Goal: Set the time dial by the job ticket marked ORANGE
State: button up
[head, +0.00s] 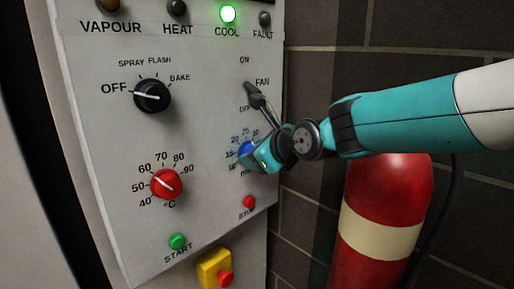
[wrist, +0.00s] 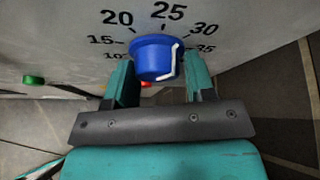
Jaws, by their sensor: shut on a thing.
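The time dial is a blue knob (wrist: 156,60) with a white pointer line, on a scale marked 10 to 35. It also shows in the head view (head: 245,149), partly covered by my gripper. My gripper (wrist: 158,78) is shut on the knob, one teal finger on each side; in the head view the gripper (head: 256,153) reaches in from the right. In the wrist view the pointer's upper end lies at the right of the knob, near the 30 and 35 marks; the exact reading is unclear. No job ticket is in view.
The grey panel (head: 110,140) holds a black mode knob (head: 152,96) at OFF, a red temperature knob (head: 166,183), a fan lever (head: 258,98), green START (head: 177,241) and red STOP (head: 249,202) buttons. The COOL lamp (head: 228,14) glows green. A red cylinder (head: 385,200) stands right, below my arm.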

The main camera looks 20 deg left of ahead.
jog(key=shift+s+a+f+g, duration=0.1)
jog(key=shift+s+f+g, duration=0.2)
jog(key=shift+f+g, duration=0.15)
jog(key=o, duration=0.8)
jog(key=shift+r, duration=0.1)
jog(key=shift+o, duration=0.2)
jog(key=shift+w+r+t, duration=0.1)
jog(key=shift+t, duration=0.15)
jog(key=b+v, duration=0.1)
jog(key=v, duration=0.6)
jog(key=shift+d, duration=0.25)
jog(key=shift+r, duration=0.15)
